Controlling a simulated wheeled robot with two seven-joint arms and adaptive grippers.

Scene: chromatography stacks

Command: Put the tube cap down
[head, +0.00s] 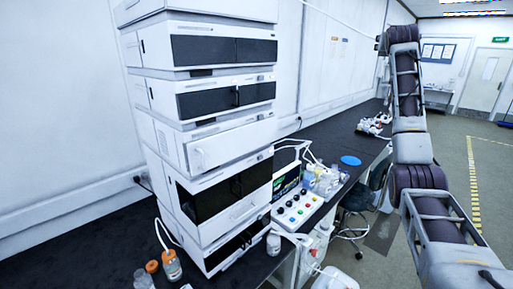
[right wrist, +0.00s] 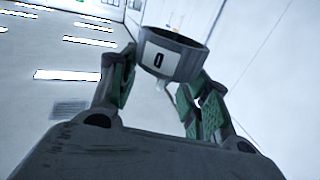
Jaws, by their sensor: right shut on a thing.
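The tube cap (right wrist: 170,60) is a short grey cylinder with a dark, open-looking inside and a white label marked "0". It shows in the right wrist view between the green-padded fingers of my right gripper (right wrist: 155,85), which is shut on it. The cap is held tilted, with a pale wall and ceiling lights behind it. In the head view my right arm rises along the right side, and I cannot make out the cap there. My left gripper is not in view.
A tall stack of white instruments (head: 213,134) stands on the dark bench (head: 325,136). A button panel (head: 296,209) and a blue disc (head: 350,160) are to its right. Orange-capped bottles (head: 172,266) stand in front. A stool (head: 357,204) is beside the bench. Bench surface beyond is partly clear.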

